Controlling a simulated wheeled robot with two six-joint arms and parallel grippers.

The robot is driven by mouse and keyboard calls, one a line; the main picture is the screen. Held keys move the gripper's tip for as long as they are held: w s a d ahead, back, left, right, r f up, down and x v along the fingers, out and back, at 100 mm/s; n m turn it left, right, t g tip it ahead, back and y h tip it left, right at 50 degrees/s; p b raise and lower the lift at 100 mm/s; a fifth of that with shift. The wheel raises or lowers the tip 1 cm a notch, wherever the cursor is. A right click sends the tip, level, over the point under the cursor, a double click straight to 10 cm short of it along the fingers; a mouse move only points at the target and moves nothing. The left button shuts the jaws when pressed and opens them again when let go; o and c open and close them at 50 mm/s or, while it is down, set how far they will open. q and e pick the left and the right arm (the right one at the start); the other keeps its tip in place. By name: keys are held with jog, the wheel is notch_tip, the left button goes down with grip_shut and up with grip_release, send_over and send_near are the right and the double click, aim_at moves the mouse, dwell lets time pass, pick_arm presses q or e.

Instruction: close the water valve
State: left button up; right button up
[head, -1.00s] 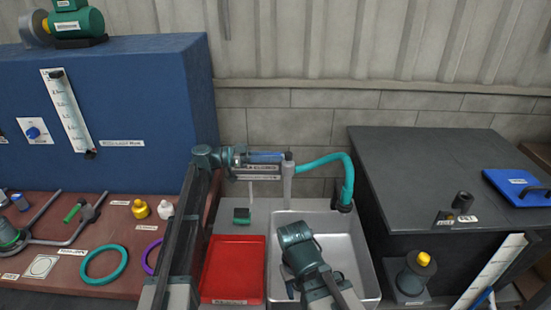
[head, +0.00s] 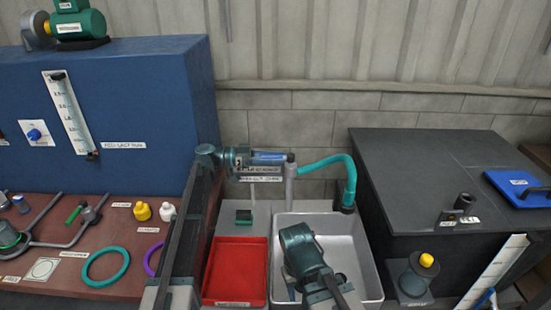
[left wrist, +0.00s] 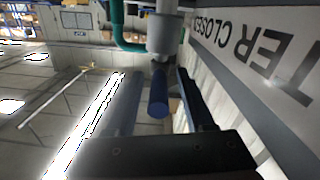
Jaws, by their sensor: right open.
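The water valve has a blue lever handle (head: 268,157) on the upright grey pipe (head: 291,180) behind the sink. The handle lies sideways, pointing left from the pipe. In the left wrist view the blue handle (left wrist: 158,95) is between the fingers of my left gripper (left wrist: 155,108), with gaps on both sides. My left gripper (head: 248,158) is open around it. A label plate (head: 260,179) below the handle reads partly "TER CLOSED", upside down in the left wrist view. My right gripper (head: 291,290) is low over the sink, its fingers mostly hidden by my arm.
A teal hose (head: 335,168) runs from the pipe to the right over the grey sink (head: 355,260). A dark bench (head: 430,170) stands right, a blue cabinet (head: 150,90) left.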

pick_arm(q)
jog(key=a, duration=1.3)
jog(key=shift+a, duration=0.4)
